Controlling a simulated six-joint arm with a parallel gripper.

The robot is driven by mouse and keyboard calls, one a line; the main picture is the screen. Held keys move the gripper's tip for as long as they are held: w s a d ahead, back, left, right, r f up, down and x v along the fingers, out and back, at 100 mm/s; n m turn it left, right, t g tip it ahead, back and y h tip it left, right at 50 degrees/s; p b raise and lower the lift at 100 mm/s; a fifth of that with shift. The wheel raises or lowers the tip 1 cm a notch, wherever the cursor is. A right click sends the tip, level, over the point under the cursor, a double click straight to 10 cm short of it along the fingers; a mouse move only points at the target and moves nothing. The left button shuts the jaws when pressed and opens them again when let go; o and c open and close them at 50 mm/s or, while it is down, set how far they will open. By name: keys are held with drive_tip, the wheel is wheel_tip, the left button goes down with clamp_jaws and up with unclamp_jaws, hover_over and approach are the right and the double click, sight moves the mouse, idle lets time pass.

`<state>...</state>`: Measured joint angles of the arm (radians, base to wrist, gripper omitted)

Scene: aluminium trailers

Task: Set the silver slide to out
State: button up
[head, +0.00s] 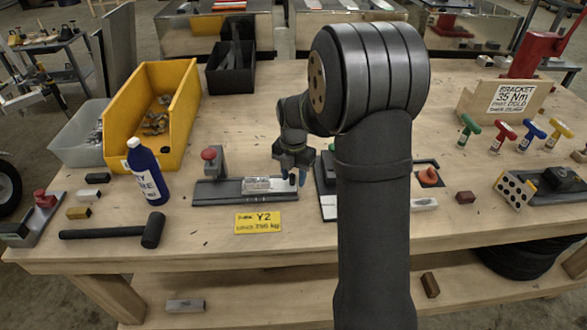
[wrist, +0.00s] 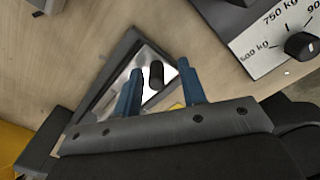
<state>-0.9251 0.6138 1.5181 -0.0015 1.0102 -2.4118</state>
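The silver slide (head: 257,184) lies on a dark rail base (head: 215,195) left of the middle of the bench. In the wrist view the silver slide (wrist: 150,65) shows as a bright plate with an upright black peg (wrist: 156,74). My gripper (head: 290,178) points down over the right end of the rail. In the wrist view my gripper (wrist: 160,66) has its two blue fingers apart, one on each side of the peg, with gaps to both. I cannot tell how far the fingertips are above the plate.
A grey post with a red knob (head: 209,155) stands at the rail's left end. A yellow label Y2 (head: 258,222) lies in front. A blue bottle (head: 146,172) and a hammer (head: 152,230) are to the left. A dial plate (wrist: 280,42) is close on the right.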

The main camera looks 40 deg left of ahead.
wheel_tip(320, 180, up, 17)
drive_tip(key=shift+r, duration=0.2)
drive_tip(key=shift+f, duration=0.1)
idle(0.6)
wheel_tip(320, 180, down, 17)
drive_tip(key=shift+f, duration=0.15)
drive_tip(key=shift+s+a, duration=0.1)
idle(0.4)
drive_tip(key=o, duration=1.3)
drive_tip(key=shift+o, duration=0.3)
drive_tip(key=s+a+r+m, duration=0.1)
drive_tip(key=a+r+m, duration=0.2)
drive_tip(key=r, duration=0.4)
drive_tip(key=shift+s+m, duration=0.35)
drive_tip(key=shift+m, duration=0.45)
drive_tip(key=m, duration=0.7)
approach(266, 179)
wheel_tip(266, 179, down, 2)
drive_tip(key=shift+f, duration=0.1)
